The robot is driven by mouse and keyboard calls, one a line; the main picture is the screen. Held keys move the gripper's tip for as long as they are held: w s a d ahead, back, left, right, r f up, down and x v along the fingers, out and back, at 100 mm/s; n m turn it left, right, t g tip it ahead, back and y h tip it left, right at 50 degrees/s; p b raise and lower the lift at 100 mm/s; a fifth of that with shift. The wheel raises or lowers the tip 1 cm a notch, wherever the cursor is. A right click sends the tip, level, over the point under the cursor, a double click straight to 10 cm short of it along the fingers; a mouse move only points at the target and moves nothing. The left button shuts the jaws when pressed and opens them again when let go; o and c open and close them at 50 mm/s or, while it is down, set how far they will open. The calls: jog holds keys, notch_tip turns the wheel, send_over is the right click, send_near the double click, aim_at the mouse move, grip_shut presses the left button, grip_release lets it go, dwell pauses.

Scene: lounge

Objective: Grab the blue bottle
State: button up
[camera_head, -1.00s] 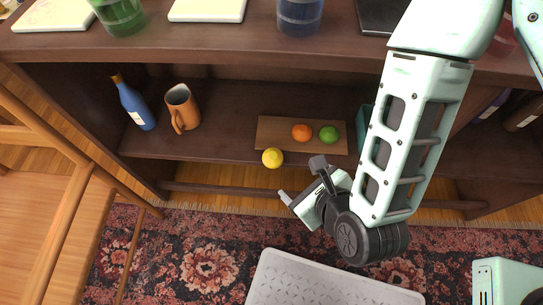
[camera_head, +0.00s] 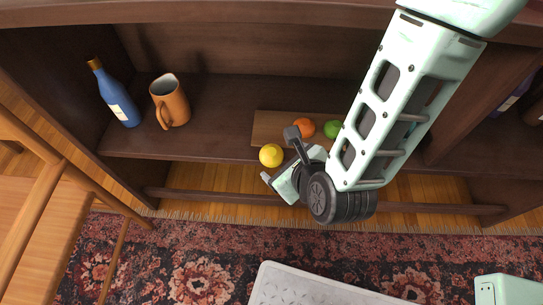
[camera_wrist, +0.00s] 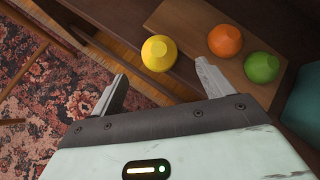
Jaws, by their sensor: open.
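The blue bottle (camera_head: 116,97) stands on the lower shelf at its left end, with an orange-brown top and a white label. It is not visible in the wrist view. My gripper (camera_head: 277,160) is in front of the shelf, well to the right of the bottle and close to the yellow lemon (camera_head: 271,155). In the wrist view my gripper (camera_wrist: 160,82) shows two fingers spread apart with nothing between them. The lemon (camera_wrist: 159,53) lies just beyond the fingertips there.
A brown mug (camera_head: 170,101) stands just right of the bottle. A wooden board (camera_head: 266,128) holds an orange (camera_head: 304,128) and a green fruit (camera_head: 333,129). A wooden chair (camera_head: 38,200) stands at the left front. The upper shelf edge (camera_head: 220,14) overhangs.

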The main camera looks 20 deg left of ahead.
aim_at(275, 157)
jog(key=shift+b+x, duration=1.05)
jog(key=shift+x, duration=2)
jog(key=c, duration=1.1)
